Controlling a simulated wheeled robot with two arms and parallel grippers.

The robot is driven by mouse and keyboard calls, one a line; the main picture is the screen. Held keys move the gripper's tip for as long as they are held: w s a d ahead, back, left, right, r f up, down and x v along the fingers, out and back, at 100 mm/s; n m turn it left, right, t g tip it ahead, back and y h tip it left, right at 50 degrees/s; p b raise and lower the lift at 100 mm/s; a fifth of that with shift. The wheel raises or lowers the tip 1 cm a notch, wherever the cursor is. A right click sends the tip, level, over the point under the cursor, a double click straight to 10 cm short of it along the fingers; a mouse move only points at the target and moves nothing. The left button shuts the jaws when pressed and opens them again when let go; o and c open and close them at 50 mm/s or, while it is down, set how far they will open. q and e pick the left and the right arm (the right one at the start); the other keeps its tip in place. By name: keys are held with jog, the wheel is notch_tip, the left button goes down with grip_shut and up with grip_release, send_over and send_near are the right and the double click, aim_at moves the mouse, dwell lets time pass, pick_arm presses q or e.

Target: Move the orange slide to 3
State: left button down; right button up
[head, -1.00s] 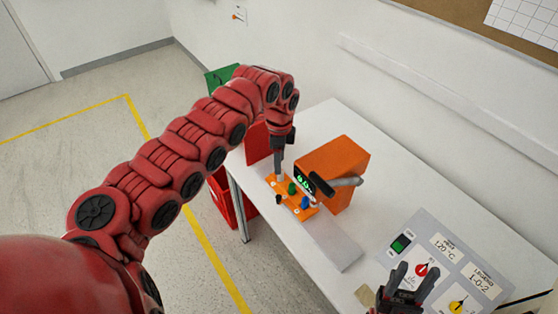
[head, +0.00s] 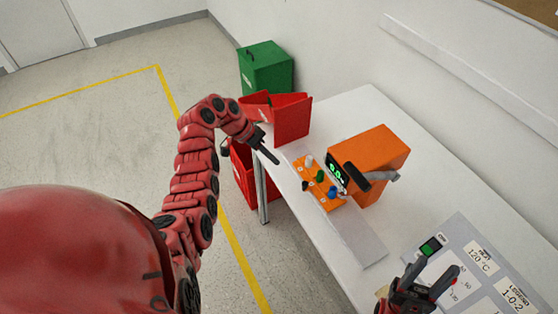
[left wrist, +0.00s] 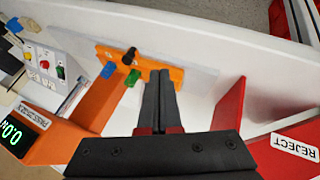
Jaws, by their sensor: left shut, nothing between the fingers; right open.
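An orange plate (head: 334,202) with white, green (head: 320,176), blue (head: 332,191) and black knobs lies along a grey strip (head: 362,243) in front of the orange box (head: 383,150). I cannot tell which part is the slide; no numbers are legible on it. The plate also shows in the left wrist view (left wrist: 176,75), partly hidden behind my fingers. My left gripper (head: 276,161) is shut and empty, left of the plate's far end and apart from the white knob (head: 309,160). My right gripper (head: 433,271) is open and empty over the grey panel at lower right.
A red bin (head: 292,122) stands at the table's far left end, close to my left gripper; the left wrist view shows its REJECT label (left wrist: 295,146). A green bin (head: 266,68) stands behind. A grey labelled panel (head: 470,290) lies at the right. The white table's back is clear.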

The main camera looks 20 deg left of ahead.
aim_at(315, 181)
pick_arm(q)
jog(key=p+x, duration=0.2)
jog(key=x, duration=0.5)
jog(key=shift+d+f, duration=0.1)
jog(key=shift+d, duration=0.1)
jog(key=shift+d+f+p, duration=0.15)
jog(key=shift+d+p, duration=0.1)
jog(key=shift+p, duration=0.15)
jog(key=d+p, duration=0.1)
jog(key=s+d+p, duration=0.1)
jog(key=d, duration=0.1)
jog(key=shift+s+p, duration=0.1)
jog(key=shift+p, duration=0.25)
jog(key=shift+s+d, duration=0.1)
jog(key=shift+f, duration=0.1)
jog(key=shift+d, duration=0.1)
